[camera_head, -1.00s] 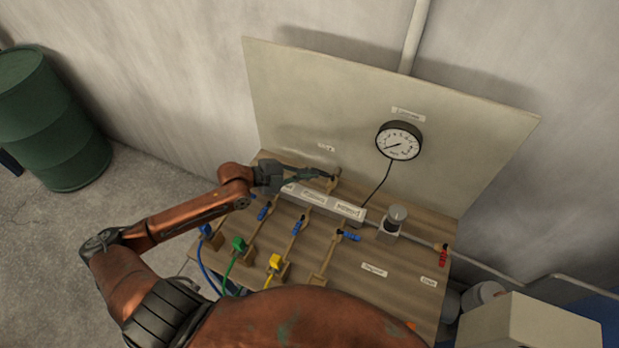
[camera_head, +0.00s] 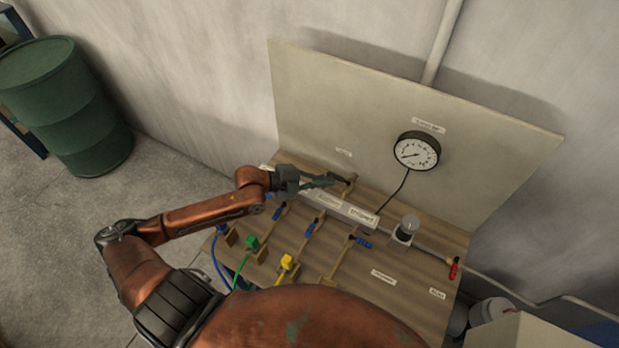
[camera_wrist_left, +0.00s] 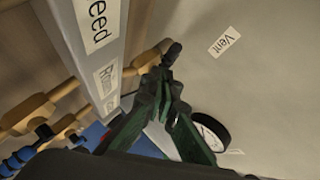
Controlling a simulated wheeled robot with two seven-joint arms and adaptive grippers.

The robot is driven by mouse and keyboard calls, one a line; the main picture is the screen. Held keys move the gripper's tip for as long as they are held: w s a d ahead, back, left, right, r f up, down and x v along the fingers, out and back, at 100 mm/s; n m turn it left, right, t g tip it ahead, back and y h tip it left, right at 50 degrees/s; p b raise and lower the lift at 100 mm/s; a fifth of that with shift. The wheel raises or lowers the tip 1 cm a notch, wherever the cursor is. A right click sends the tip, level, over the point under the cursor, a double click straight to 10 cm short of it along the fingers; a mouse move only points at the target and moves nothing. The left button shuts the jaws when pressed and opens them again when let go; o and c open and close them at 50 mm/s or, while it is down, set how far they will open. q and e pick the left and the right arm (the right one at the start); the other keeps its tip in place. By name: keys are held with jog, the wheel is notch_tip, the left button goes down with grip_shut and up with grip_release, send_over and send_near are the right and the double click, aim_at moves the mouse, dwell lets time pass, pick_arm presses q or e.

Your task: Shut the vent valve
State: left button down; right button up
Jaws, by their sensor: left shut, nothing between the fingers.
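The vent valve shows as a small black handle (camera_head: 346,181) on a short brass-coloured pipe stub (camera_head: 351,187) at the back of the bench, below a small label on the panel. In the left wrist view the black handle (camera_wrist_left: 173,52) sits at the end of the brass stub (camera_wrist_left: 149,57), and the label (camera_wrist_left: 225,40) reads "Vent". My left gripper (camera_head: 331,179) is shut and empty, its tips close beside the handle. In the left wrist view its green fingers (camera_wrist_left: 164,80) meet just below the handle; I cannot tell whether they touch it. My right gripper is out of view.
A grey manifold (camera_head: 340,208) with labels runs close under my left gripper. Blue-handled valves (camera_head: 310,229), a regulator knob (camera_head: 409,223) and a red valve (camera_head: 453,268) stand on the wooden bench. A gauge (camera_head: 417,151) hangs on the upright panel (camera_head: 480,160) behind.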

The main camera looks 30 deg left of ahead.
pick_arm(q)
jog(key=s+r+p, duration=0.2)
jog(key=shift+s+a+r, duration=0.1)
jog(key=shift+s+r, duration=0.1)
jog(key=shift+s, duration=0.2)
jog(key=shift+s+a+r+b, duration=0.2)
jog(key=shift+s+a+b, duration=0.25)
jog(key=shift+s+a, duration=0.55)
jog(key=v, duration=0.6)
jog(key=shift+a+r, duration=0.25)
jog(key=shift+a, duration=0.25)
jog(key=shift+w, duration=0.1)
